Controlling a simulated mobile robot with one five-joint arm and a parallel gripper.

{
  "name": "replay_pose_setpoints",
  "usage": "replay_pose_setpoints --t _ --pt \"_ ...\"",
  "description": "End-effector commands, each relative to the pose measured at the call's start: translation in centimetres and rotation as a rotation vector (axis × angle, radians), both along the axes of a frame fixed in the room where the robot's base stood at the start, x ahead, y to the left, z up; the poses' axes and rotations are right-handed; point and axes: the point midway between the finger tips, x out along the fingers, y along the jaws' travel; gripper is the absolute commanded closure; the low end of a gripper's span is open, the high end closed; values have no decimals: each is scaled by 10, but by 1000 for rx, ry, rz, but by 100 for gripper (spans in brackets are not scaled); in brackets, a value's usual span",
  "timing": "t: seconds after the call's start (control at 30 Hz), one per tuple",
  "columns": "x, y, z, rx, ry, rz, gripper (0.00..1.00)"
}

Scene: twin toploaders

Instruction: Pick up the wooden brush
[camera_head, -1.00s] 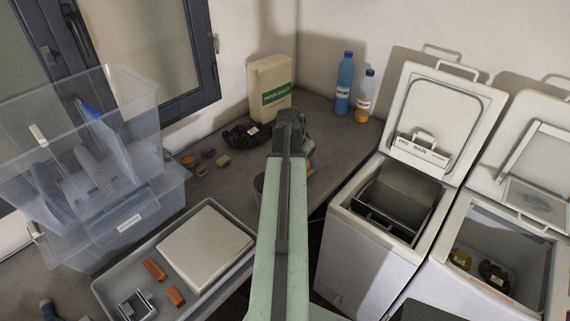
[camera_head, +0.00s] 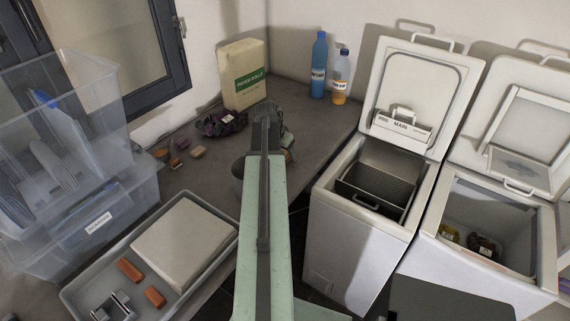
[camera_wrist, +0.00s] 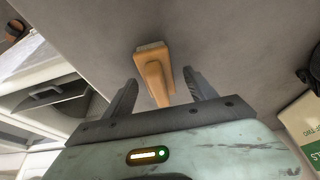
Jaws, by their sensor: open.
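The wooden brush (camera_wrist: 157,78) shows in the wrist view, lying on the grey worktop, with a tan body and a paler far end. My gripper (camera_wrist: 162,82) is open, with one finger on each side of the brush's near part and gaps between them and the wood. I cannot tell how far above the worktop the fingers are. In the head view my arm's end (camera_head: 268,118) hangs over the worktop and covers most of that spot, so I cannot make out the brush for sure there.
A paper-rolls pack (camera_head: 243,78), dark bundle (camera_head: 222,124) and small blocks (camera_head: 198,152) lie left of my arm. Blue (camera_head: 319,68) and orange (camera_head: 340,80) bottles stand behind. Open toploaders (camera_head: 365,205) stand right. A tray (camera_head: 228,248) and clear bins (camera_head: 90,225) are left.

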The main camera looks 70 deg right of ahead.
Motion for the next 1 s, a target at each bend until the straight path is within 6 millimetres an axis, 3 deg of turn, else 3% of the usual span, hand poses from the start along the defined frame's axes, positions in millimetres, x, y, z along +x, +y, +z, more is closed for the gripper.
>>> replay_pose_setpoints --t 0.2,0.27,0.43,0.47,0.77,1.0 --pt "-1 -1 -2 0 0 0 35" --pt "-1 -1 -2 0 0 -1 48" --pt "-1 -1 -2 0 0 -1 96" --pt "-1 -1 -2 0 0 -1 100" --pt "-1 -1 2 0 0 -1 100" --pt "1 0 25 0 0 2 100"
